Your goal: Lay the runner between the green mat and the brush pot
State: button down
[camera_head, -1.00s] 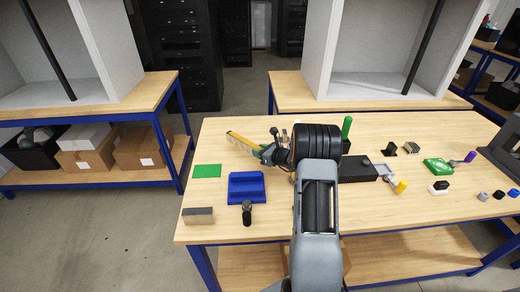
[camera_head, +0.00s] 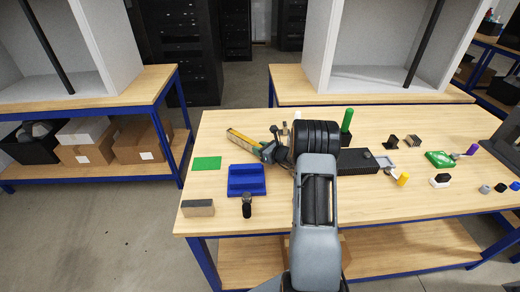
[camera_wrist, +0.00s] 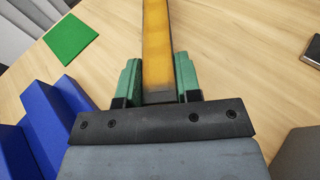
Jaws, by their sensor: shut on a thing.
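The runner, a yellow strip with dark edges (camera_head: 241,138), is held by one end in my gripper (camera_head: 270,148). In the wrist view the runner (camera_wrist: 157,45) points straight away between the green fingers (camera_wrist: 157,85), which are shut on it. I cannot tell whether it touches the table. The green mat (camera_head: 207,163) lies flat to the left of the runner, and also shows at the upper left of the wrist view (camera_wrist: 71,39). A dark pot with a green upright handle (camera_head: 347,121), probably the brush pot, stands right of my wrist, partly hidden by it.
A blue stepped block (camera_head: 246,181) lies close below my gripper, with a small black upright object (camera_head: 247,206) and a grey-and-wood block (camera_head: 198,208) near the front edge. A black box (camera_head: 357,162) and several small items occupy the right. Pale cabinets stand behind.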

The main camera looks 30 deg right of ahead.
jog(key=shift+f+b, duration=0.45)
jog(key=shift+b, duration=0.05)
jog(key=c, duration=0.7)
grip_release()
jog(key=shift+c, duration=0.2)
